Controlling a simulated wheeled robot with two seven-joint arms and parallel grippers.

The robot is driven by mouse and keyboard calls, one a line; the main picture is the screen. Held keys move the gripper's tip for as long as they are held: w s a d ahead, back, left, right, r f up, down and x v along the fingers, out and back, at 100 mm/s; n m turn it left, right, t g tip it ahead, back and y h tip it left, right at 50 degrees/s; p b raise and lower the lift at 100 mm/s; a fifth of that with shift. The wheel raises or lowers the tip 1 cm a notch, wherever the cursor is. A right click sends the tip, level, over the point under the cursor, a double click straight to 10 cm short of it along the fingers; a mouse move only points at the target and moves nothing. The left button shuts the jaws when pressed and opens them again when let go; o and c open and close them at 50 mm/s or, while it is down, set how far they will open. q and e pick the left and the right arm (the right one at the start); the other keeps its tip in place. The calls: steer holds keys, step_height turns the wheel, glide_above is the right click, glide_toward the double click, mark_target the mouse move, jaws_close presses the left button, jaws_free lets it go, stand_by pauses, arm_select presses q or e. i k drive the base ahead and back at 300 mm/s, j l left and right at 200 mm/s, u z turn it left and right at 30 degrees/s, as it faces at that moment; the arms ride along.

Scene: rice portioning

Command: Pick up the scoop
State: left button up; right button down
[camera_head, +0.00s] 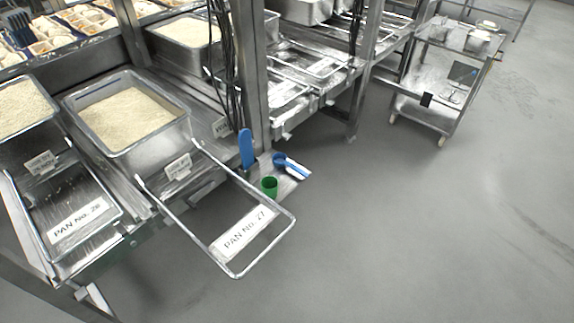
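Scoop-like tools sit on a small metal ledge (289,185) beside the rack post, near the picture's middle. One is a small green cup (270,186). Just right of and behind it is a round blue scoop head (279,160) with a blue-and-white handle (297,171) pointing right and down. A flat blue handle (246,148) stands upright against the post; I cannot tell which head it belongs to. Neither of my grippers is in view, and nothing is seen holding these tools.
A metal pan of rice (187,128) stands on the rack at left, behind the wire frame labelled PAN No. 27 (236,276), which juts out near the tools. The post (256,80) rises beside them. A wheeled cart (418,115) stands back right. The floor at right is clear.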

mark_target(279, 160)
steer(key=i+l+u, duration=0.15)
steer(key=l, duration=0.2)
steer(key=i+l+u, duration=0.3)
steer(key=l, duration=0.45)
steer(key=i, duration=0.1)
